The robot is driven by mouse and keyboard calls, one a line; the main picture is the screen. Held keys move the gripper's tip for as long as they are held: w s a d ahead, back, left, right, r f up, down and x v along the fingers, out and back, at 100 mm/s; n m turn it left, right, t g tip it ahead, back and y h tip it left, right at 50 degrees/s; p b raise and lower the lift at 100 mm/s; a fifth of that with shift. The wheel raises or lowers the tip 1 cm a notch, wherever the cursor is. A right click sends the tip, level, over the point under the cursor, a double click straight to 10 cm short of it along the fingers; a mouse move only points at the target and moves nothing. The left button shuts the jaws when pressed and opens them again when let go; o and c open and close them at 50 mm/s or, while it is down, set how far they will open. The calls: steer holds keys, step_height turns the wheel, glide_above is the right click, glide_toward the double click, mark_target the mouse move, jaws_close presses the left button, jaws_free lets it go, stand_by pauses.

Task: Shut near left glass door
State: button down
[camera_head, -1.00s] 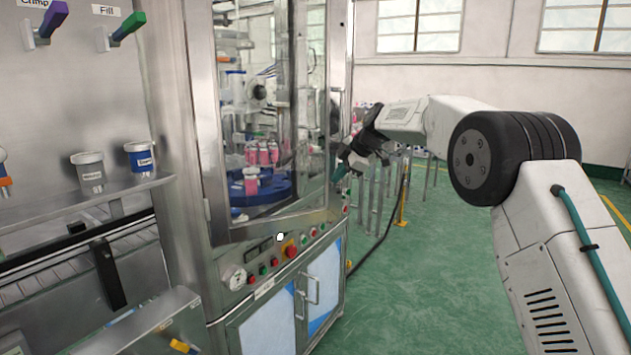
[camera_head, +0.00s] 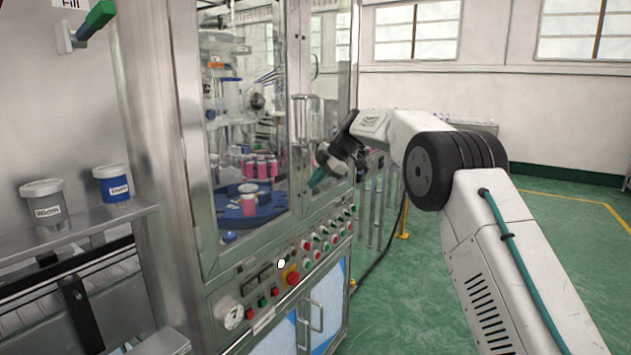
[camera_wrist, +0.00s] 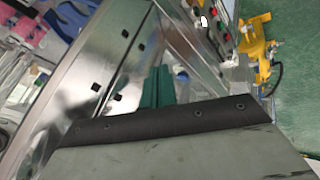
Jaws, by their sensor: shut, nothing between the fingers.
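The near left glass door (camera_head: 203,150) is a metal-framed pane on the front of the machine. In the head view it lies close to the cabinet front; I cannot tell whether a small gap remains. My gripper (camera_head: 316,178), with teal fingertips, is shut and empty in front of the door's right edge, near the neighbouring glass pane (camera_head: 330,150). In the wrist view the fingertips (camera_wrist: 157,88) are together beside shiny metal framing with square holes (camera_wrist: 125,33). Whether they touch it is unclear.
Pink cans (camera_head: 262,170) stand on a blue turntable (camera_head: 240,212) behind the glass. A control panel (camera_head: 262,283) with buttons runs below. Labelled cups (camera_head: 113,185) stand on a shelf at left. Green floor (camera_head: 410,300) is free at right.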

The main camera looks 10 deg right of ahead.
steer(key=shift+a, duration=0.35)
